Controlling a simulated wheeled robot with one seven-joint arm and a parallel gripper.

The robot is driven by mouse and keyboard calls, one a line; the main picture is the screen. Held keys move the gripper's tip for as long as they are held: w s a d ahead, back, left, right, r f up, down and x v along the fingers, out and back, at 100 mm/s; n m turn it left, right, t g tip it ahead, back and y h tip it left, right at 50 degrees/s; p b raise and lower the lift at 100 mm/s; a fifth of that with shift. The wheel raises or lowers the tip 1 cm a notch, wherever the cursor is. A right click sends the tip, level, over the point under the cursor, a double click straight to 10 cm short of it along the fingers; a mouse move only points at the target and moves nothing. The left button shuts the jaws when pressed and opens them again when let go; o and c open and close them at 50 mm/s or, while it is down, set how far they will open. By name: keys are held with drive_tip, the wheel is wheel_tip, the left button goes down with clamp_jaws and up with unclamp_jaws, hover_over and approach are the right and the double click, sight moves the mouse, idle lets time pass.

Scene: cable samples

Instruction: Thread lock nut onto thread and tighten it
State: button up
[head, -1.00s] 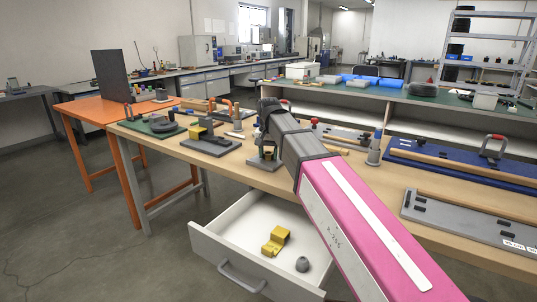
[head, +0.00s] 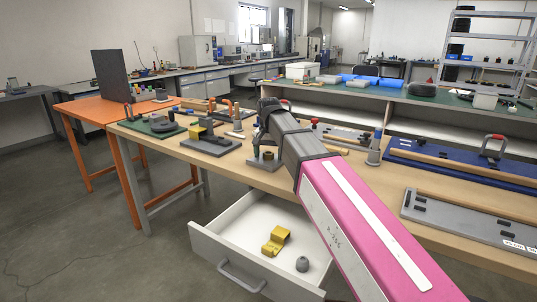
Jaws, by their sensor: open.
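My arm, pink and dark grey, reaches from the lower right over the wooden bench. My gripper (head: 264,146) is at its far end, small and partly hidden by my wrist, just above a small grey fixture (head: 266,164) near the bench's front edge. It is open. I cannot tell whether its fingers touch the fixture. The thread and the lock nut are too small or too hidden to make out there. A small dark grey rounded part (head: 302,264) lies in the open drawer; I cannot tell what it is.
The white drawer (head: 228,262) stands open below the bench with a yellow bracket (head: 277,240) in it. A grey plate with a yellow part (head: 210,142) and a green mat (head: 150,127) are left of my gripper. Blue (head: 440,160) and grey (head: 470,220) boards lie right.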

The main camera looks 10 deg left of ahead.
wheel_tip(320, 180, up, 11)
drive_tip(key=shift+f, duration=0.15)
idle(0.4)
